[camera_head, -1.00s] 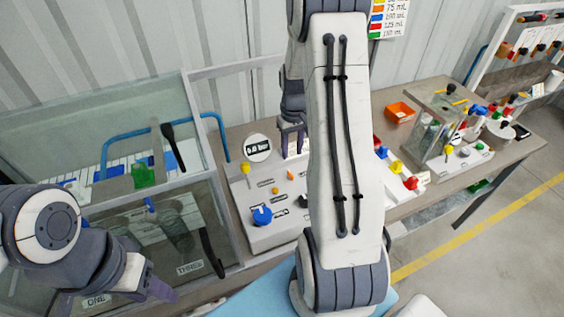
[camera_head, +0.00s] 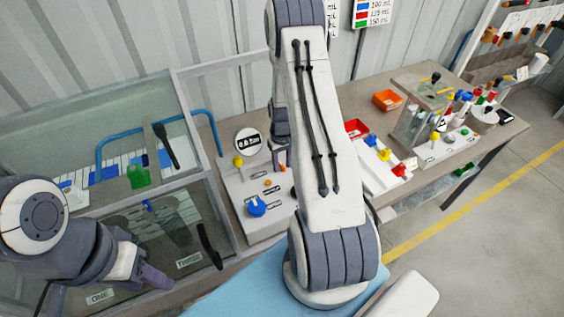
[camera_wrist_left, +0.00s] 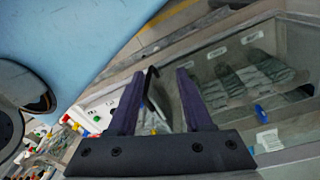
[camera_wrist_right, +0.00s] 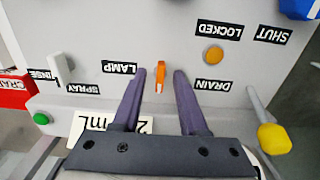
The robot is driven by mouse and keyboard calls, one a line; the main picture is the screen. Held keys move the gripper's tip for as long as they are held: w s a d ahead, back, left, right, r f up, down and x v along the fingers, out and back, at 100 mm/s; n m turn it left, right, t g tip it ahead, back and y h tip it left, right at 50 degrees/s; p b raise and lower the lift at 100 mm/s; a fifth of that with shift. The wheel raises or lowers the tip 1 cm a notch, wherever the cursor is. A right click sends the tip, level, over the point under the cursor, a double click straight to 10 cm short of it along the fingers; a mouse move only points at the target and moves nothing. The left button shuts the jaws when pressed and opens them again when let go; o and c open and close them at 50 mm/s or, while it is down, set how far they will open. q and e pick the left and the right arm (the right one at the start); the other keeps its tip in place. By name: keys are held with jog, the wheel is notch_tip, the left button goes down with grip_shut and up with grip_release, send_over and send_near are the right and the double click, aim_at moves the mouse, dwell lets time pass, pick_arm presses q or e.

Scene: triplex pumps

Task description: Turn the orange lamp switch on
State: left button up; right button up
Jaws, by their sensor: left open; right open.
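The orange lamp switch (camera_wrist_right: 160,76) is a small upright lever beside the LAMP label (camera_wrist_right: 118,67) on the grey control panel (camera_wrist_right: 190,25). In the right wrist view, my right gripper (camera_wrist_right: 162,73) is open, with one fingertip on each side of the switch. Whether the fingers touch it I cannot tell. In the head view, the right gripper (camera_head: 281,155) is over the panel (camera_head: 238,190), partly hidden by my arm. My left gripper (camera_head: 152,279) is open and empty at lower left; its fingers show in the left wrist view (camera_wrist_left: 155,78).
Close by on the panel are an orange round knob (camera_wrist_right: 213,55), a white switch (camera_wrist_right: 61,67), a yellow knob (camera_wrist_right: 273,138) and a blue knob (camera_head: 256,206). A glass tank (camera_head: 90,135) stands at left. A red tray (camera_head: 356,128) lies to the right.

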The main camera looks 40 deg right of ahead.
grip_shut()
jog(key=shift+m, duration=0.3)
jog(key=shift+m+b, duration=0.7)
jog(key=shift+m, duration=0.2)
jog(key=m+b, duration=0.1)
jog(key=m, duration=0.2)
jog(key=shift+m, duration=0.4)
jog(key=m+b, duration=0.2)
jog(key=m, duration=0.3)
jog(key=shift+m, duration=0.3)
jog(key=shift+r+m, duration=0.1)
jog(key=shift+m, duration=0.2)
